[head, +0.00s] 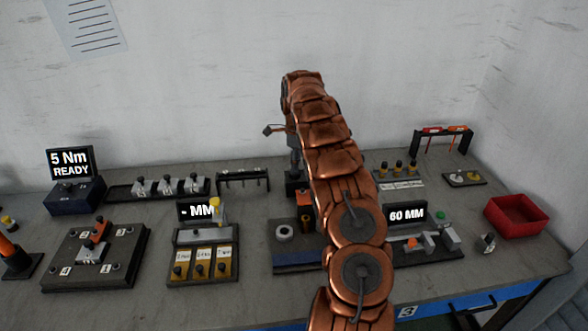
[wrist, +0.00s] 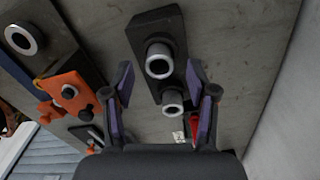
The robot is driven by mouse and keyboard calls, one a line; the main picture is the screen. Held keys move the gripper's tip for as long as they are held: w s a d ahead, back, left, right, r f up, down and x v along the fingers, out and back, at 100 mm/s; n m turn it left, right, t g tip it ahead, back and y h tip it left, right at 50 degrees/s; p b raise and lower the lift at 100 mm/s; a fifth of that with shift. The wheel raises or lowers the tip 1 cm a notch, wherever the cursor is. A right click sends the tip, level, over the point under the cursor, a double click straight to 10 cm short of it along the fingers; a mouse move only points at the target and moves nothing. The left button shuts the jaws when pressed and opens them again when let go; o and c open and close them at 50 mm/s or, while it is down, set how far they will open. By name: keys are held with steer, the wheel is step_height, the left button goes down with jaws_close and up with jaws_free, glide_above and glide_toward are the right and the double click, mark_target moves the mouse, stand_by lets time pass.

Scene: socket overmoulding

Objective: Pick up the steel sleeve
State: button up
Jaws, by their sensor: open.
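In the wrist view, two steel sleeves stand on a dark rectangular block (wrist: 152,24). One sleeve (wrist: 160,66) is near the middle of the picture, and the other sleeve (wrist: 173,103) is closer to the gripper body. Both show bright, open round ends. My gripper (wrist: 160,78) is open and empty, with one finger on each side of the sleeves in the picture. I cannot tell how far the fingertips are above them. In the head view, my arm hides most of the gripper and the sleeves; part of the block (head: 296,189) shows to the left of the arm.
An orange fixture (wrist: 68,88) stands beside the block. A dark plate with a light ring (head: 284,231) lies in front. The 60 MM gauge (head: 407,213) and a red bin (head: 516,216) are to the right. A low rack (head: 243,176) stands to the left, near the wall.

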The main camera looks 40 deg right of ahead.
steer(key=shift+f, duration=0.6)
steer(key=c, duration=0.9)
